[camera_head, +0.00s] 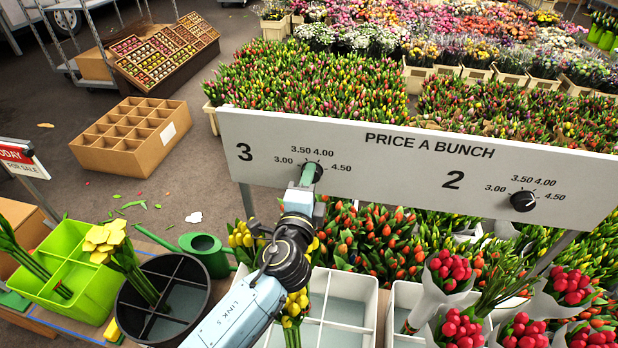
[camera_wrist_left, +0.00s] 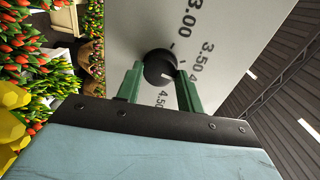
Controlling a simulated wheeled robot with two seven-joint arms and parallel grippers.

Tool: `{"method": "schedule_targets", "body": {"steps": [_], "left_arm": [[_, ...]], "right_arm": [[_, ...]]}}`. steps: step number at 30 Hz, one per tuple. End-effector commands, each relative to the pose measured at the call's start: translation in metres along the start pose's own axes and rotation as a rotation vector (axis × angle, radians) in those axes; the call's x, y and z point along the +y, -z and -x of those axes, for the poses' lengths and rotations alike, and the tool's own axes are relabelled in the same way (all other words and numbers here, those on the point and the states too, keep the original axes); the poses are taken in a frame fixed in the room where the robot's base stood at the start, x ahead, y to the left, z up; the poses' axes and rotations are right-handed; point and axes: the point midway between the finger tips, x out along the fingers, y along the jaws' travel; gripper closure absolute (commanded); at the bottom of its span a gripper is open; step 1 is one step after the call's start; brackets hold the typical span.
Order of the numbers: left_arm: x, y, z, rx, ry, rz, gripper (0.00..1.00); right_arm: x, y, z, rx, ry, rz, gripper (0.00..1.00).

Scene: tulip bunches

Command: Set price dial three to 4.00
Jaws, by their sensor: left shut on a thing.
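In the wrist view the knob's white mark points down and right, roughly toward the 4.00 label, which a finger partly hides. The exact setting is hard to tell. My right gripper is not in view.
Below are a black bucket (camera_head: 190,331), a green crate (camera_head: 92,295), a green watering can (camera_head: 205,252) and white bins (camera_head: 352,300). Tulips stand behind the board.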

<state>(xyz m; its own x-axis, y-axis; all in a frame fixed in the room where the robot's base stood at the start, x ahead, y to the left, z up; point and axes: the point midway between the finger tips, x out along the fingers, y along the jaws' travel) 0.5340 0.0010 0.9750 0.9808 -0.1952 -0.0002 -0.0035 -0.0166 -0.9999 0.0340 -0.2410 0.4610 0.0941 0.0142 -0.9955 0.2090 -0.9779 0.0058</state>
Motion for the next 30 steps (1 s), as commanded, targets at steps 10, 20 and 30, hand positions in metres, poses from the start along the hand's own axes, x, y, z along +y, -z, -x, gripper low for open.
{"method": "schedule_targets", "body": {"steps": [10, 20, 30], "left_arm": [[-0.0001, -0.0002, 0.0000, 0.000, -0.001, -0.197, 0.85], [0.0007, -0.0004, -0.0001, -0.001, -0.001, -0.258, 0.85], [0.0008, -0.0004, 0.0000, -0.001, -0.001, -0.259, 0.85]], "right_arm": [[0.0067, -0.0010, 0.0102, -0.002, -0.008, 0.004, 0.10], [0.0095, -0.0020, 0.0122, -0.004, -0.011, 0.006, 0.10], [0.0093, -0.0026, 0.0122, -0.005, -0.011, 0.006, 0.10]]}}
